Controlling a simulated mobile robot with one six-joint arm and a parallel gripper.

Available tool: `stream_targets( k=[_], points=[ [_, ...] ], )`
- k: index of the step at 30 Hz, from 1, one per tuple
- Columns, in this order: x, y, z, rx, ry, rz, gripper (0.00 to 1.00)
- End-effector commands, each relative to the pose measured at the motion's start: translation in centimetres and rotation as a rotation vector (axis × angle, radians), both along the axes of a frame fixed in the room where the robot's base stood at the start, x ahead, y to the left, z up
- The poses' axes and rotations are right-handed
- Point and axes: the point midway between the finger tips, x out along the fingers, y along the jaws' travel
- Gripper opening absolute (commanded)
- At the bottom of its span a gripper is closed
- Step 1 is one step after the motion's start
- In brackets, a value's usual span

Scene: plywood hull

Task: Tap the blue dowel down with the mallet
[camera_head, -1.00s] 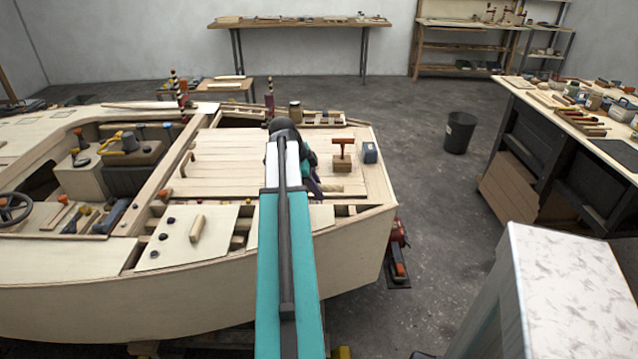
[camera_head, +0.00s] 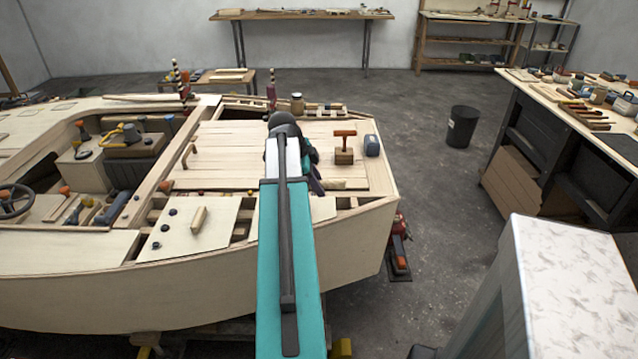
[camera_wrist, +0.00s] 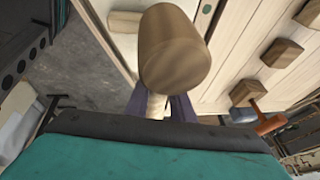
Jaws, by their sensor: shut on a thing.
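My gripper (camera_wrist: 157,110) is shut on the handle of a wooden mallet (camera_wrist: 172,47). The mallet's thick round head stands out beyond the fingers in the wrist view and hides part of the deck. In the head view my gripper (camera_head: 316,183) is low over the right part of the hull deck (camera_head: 230,150), mostly behind my arm. A short pale wooden piece beside it may be the mallet head. I cannot clearly make out the blue dowel. A small bluish round spot shows on the deck beside the mallet head in the wrist view, too small to identify.
An orange-handled tool in a wooden block (camera_head: 344,157) and a blue-grey block (camera_head: 372,146) stand on the deck to the gripper's right. A loose panel (camera_head: 190,228) lies left. A bin (camera_head: 461,127) and workbench (camera_head: 590,115) stand beyond; the floor between is clear.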

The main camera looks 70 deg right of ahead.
Motion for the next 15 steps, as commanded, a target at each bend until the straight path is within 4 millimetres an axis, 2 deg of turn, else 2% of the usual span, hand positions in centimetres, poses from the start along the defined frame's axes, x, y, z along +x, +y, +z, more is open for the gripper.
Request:
stream_targets(
  k=[5, 8, 11, 15],
  points=[
    [0.3, 0.1, 0.1, -0.001, 0.000, 0.010, 0.00],
    [1.2, 0.5, 0.1, -0.001, 0.000, 0.039, 0.00],
    [2.7, 1.1, 0.3, -0.001, -0.001, 0.093, 0.00],
    [6.0, 2.6, 0.5, -0.002, -0.001, 0.212, 0.00]
  ],
)
